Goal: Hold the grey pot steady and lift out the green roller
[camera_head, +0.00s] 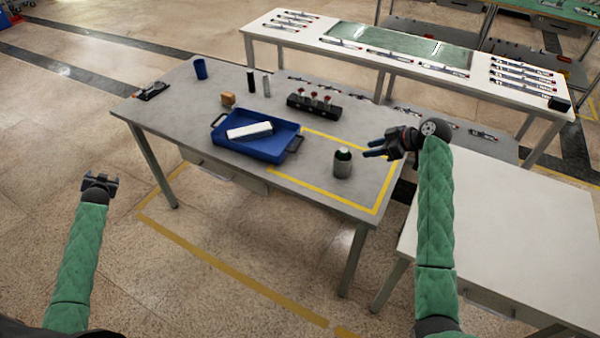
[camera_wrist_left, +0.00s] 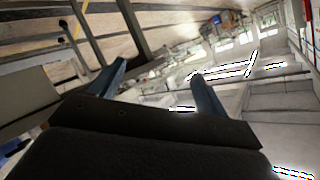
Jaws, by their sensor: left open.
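The grey pot (camera_head: 342,168) stands upright near the front right of the grey table, inside the yellow taped outline. A dark round end (camera_head: 343,154) shows in its mouth; it may be the green roller, but its colour is hard to tell and the rest is hidden in the pot. My right gripper (camera_head: 368,149) is beside the pot's upper right, its blue fingers apart and pointing left, apparently with nothing between them. My left gripper (camera_head: 99,177) is off the table at the left, over the floor. Its open, empty fingers show in the left wrist view (camera_wrist_left: 160,71).
A blue tray (camera_head: 266,154) with a white block (camera_head: 249,131) lies left of the pot. A black rack (camera_head: 313,108) with red-topped items stands behind. A blue cup (camera_head: 200,69), a tan block (camera_head: 228,100) and two cylinders are farther back. A white table (camera_head: 520,215) is at right.

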